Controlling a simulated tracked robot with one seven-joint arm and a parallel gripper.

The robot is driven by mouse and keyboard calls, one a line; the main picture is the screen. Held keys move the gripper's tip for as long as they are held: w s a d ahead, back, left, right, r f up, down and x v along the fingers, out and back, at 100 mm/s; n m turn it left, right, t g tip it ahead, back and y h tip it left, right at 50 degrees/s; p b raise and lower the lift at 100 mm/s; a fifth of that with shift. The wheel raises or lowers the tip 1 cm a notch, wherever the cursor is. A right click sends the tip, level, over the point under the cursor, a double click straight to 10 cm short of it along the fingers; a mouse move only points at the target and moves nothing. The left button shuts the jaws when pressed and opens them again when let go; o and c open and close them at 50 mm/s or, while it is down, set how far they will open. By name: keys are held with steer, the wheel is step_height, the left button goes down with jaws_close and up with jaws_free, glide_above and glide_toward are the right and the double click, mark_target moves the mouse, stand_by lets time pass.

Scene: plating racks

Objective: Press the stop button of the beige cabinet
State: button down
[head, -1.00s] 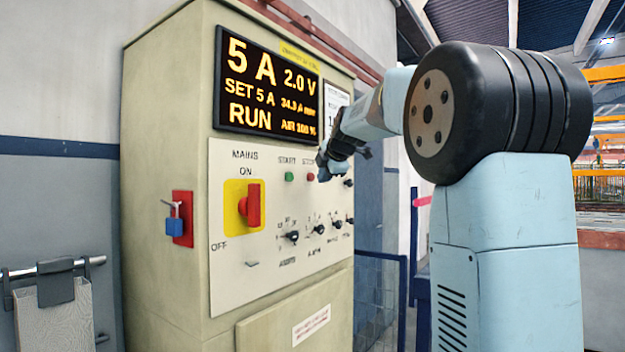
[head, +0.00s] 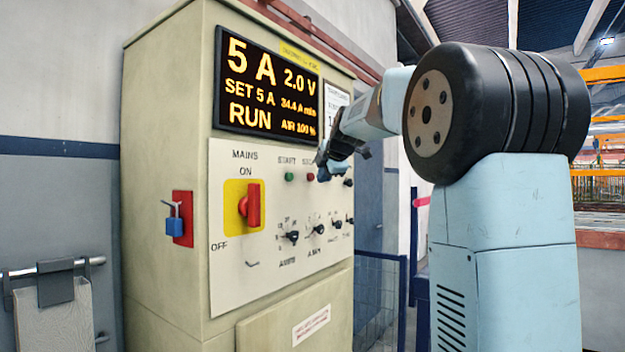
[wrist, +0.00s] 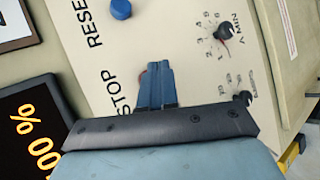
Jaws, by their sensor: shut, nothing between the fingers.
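The beige cabinet (head: 165,120) fills the left and middle of the head view. Its display (head: 267,85) reads 5 A, 2.0 V and RUN. The red stop button (head: 310,177) sits on the pale panel, right of the green start button (head: 289,177). My gripper (head: 323,175) is just right of the stop button in the head view. In the wrist view my gripper (wrist: 158,68) is shut and empty, its fingertips over the spot beside the STOP label (wrist: 122,93). Only a sliver of the stop button (wrist: 142,76) shows there; I cannot tell whether the fingers touch it.
A blue reset button (wrist: 121,9) and a knob (wrist: 223,31) are near my fingers in the wrist view. The red mains switch (head: 251,205) points to ON. A padlock (head: 174,226) hangs on the cabinet's side. A blue mesh barrier (head: 380,295) stands right of the cabinet.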

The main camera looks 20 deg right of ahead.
steer(key=shift+w+a, duration=0.15)
steer(key=shift+w, duration=0.1)
steer(key=shift+w+a, duration=0.3)
steer(key=shift+w, duration=0.1)
stand_by(1.0)
steer(key=shift+s+d, duration=0.1)
steer(key=shift+s, duration=0.05)
steer(key=shift+s+d, duration=0.45)
steer(key=shift+s, duration=0.15)
stand_by(0.4)
steer(key=s+d, duration=0.1)
steer(key=s, duration=0.1)
steer(key=s+d, duration=0.2)
stand_by(0.5)
stand_by(0.5)
